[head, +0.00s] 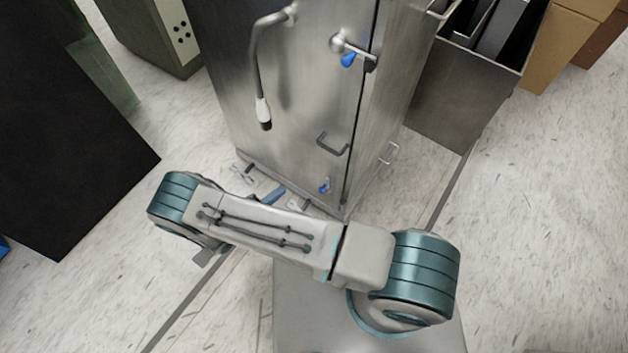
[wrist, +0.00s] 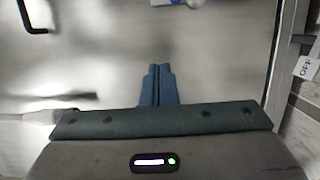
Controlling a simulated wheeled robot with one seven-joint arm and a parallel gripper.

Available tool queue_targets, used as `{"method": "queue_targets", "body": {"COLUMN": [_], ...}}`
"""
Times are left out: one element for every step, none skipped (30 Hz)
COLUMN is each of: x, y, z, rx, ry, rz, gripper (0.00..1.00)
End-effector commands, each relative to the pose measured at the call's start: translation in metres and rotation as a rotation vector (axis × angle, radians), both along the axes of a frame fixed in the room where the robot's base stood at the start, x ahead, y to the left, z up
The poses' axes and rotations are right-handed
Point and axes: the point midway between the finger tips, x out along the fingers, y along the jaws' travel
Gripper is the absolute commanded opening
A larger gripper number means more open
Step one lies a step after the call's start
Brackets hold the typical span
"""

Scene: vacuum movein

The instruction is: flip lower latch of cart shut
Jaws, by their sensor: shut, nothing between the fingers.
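The cart (head: 310,110) is a tall steel cabinet in the upper middle of the head view. Its lower latch (head: 324,186) is small, with a blue lever, low on the door near the right edge. In the wrist view part of the blue lever (wrist: 168,2) and its pale metal mount (wrist: 197,3) show at the top edge, cut off. My gripper (wrist: 160,68) is shut and empty, its blue fingers together before the steel door face, apart from the latch in the picture. In the head view my arm hides most of the gripper.
The upper latch (head: 349,58) has a blue lever. A door handle (head: 332,145) sits above the lower latch, and a hooked bar (head: 259,75) hangs at upper left. A grey open bin (head: 455,95) stands right of the cart; a black panel (head: 70,140) stands left.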

Motion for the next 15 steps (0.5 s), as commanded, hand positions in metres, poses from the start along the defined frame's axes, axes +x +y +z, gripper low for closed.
{"method": "queue_targets", "body": {"x": [0.0,0.0,0.0,0.0,0.0,0.001,0.002,0.004,0.006,0.008,0.011,0.016,0.019,0.023,0.029], "y": [0.0,0.0,0.0,0.0,-0.001,-0.002,-0.003,-0.005,-0.009,-0.011,-0.015,-0.021,-0.026,-0.03,-0.038], "z": [0.0,0.0,0.0,0.0,0.0,0.0,0.0,0.0,0.0,-0.001,-0.001,-0.001,-0.001,-0.001,-0.001], "rx": [0.0,0.0,0.0,0.0,0.0,0.0,0.0,-0.001,0.0,-0.001,-0.001,-0.002,-0.002,-0.001,-0.002], "ry": [0.0,0.001,0.001,0.001,0.001,0.001,0.002,0.002,0.002,0.003,0.003,0.003,0.002,0.002,0.002], "rz": [-0.001,-0.001,-0.001,-0.001,-0.001,-0.001,-0.002,-0.002,-0.003,-0.003,-0.003,-0.004,-0.005,-0.004,-0.005], "gripper": [0.0,0.0,0.0,0.0,0.0,0.0,0.0,0.0,0.0,0.0,0.0,0.0,0.0,0.0,0.0]}}
